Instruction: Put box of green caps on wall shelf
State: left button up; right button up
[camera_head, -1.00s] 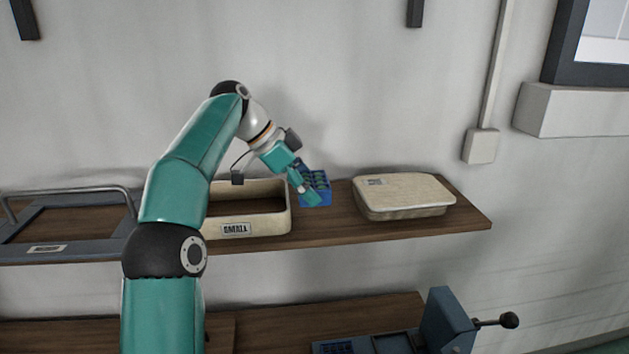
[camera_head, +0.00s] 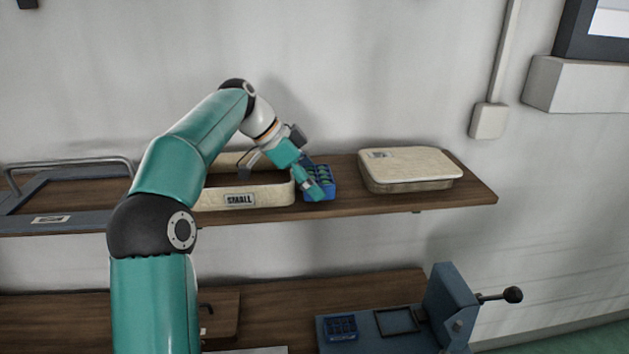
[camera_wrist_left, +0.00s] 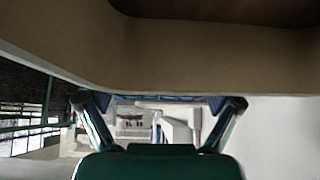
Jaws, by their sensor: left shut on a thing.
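The blue box of green caps (camera_head: 324,174) is at the wall shelf (camera_head: 400,204), between a cream tray and a cream lidded box. My left gripper (camera_head: 314,190) is at its near left side and is shut on it. In the left wrist view the left gripper's fingers (camera_wrist_left: 160,104) reach to a blue edge (camera_wrist_left: 175,98), mostly hidden behind the cream wall. I cannot tell whether the box rests on the shelf board or is held just above it. My right gripper is not in view.
The cream tray labelled SMALL (camera_head: 270,192) stands close on the left of the blue box. The lidded box (camera_head: 410,168) stands on the right with a small gap. A grey handled frame (camera_head: 60,217) lies at the far left. A blue press (camera_head: 450,305) stands on the bench below.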

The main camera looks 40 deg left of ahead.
pick_arm(q)
jog(key=shift+f+b, duration=0.4)
jog(key=shift+f, duration=0.1)
jog(key=o, duration=1.1)
jog(key=shift+r, duration=0.1)
jog(key=v, duration=0.7)
jog(key=shift+s+a+r, duration=0.1)
